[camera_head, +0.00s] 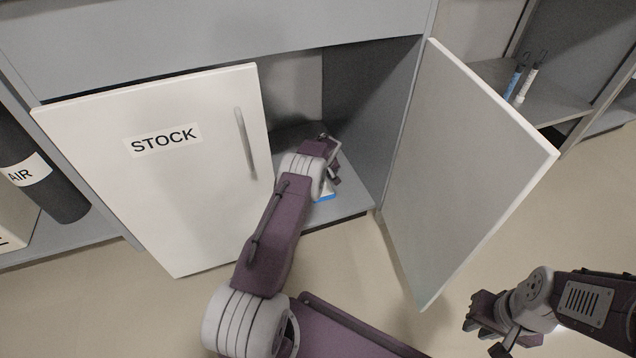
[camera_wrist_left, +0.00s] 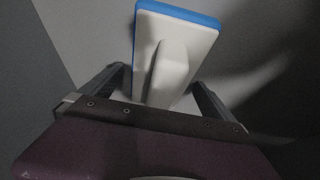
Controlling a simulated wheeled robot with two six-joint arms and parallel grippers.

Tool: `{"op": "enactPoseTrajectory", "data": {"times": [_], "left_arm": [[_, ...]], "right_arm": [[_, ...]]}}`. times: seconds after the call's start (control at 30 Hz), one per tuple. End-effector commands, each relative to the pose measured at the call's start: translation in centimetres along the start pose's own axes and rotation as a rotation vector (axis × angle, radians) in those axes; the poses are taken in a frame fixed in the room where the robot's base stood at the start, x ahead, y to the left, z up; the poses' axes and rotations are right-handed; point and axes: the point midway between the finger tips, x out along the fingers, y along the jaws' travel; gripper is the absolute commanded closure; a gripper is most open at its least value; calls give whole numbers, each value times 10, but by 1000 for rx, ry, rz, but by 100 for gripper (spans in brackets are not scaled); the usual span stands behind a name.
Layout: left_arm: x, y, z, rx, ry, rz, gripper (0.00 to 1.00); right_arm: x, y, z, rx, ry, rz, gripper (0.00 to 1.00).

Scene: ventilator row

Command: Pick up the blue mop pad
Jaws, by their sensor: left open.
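The blue mop pad (camera_wrist_left: 177,45) shows in the left wrist view as a white block with a handle-like ridge and a blue layer along its far edge. In the head view only a small blue and white part of it (camera_head: 327,197) shows on the cabinet floor, below my gripper. My left gripper (camera_head: 335,166) is inside the open cabinet. In the left wrist view its open fingers (camera_wrist_left: 158,78) stand on either side of the pad's ridge, with no clear grip on it. My right gripper (camera_head: 486,336) is open and empty, outside the cabinet at lower right.
The cabinet's STOCK door (camera_head: 190,190) stands left of my left arm. The other door (camera_head: 460,170) is swung open on the right, between the opening and my right arm. A dark AIR cylinder (camera_head: 45,180) stands at far left. Two pen-like items (camera_head: 520,80) are on the right shelf.

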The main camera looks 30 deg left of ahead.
Motion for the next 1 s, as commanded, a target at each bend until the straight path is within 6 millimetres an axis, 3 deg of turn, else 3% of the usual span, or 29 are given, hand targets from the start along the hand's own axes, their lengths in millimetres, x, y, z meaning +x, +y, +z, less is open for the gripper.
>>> {"op": "enactPoseTrajectory", "data": {"times": [0.27, 0.5, 0.8, 1.0], "left_arm": [[1, 0, 0, 0, 1, 0, 0], [0, 0, 0, 0, 1, 0, 66], [-4, 0, -2, -1, 2, 1, 66], [-44, 0, -19, -1, 2, 1, 66]], "right_arm": [[0, 0, 0, 0, 0, 0, 80], [0, 0, 0, 0, 0, 0, 80], [0, 0, 0, 0, 0, 0, 80], [-35, -1, -4, 0, 0, 0, 80]]}}
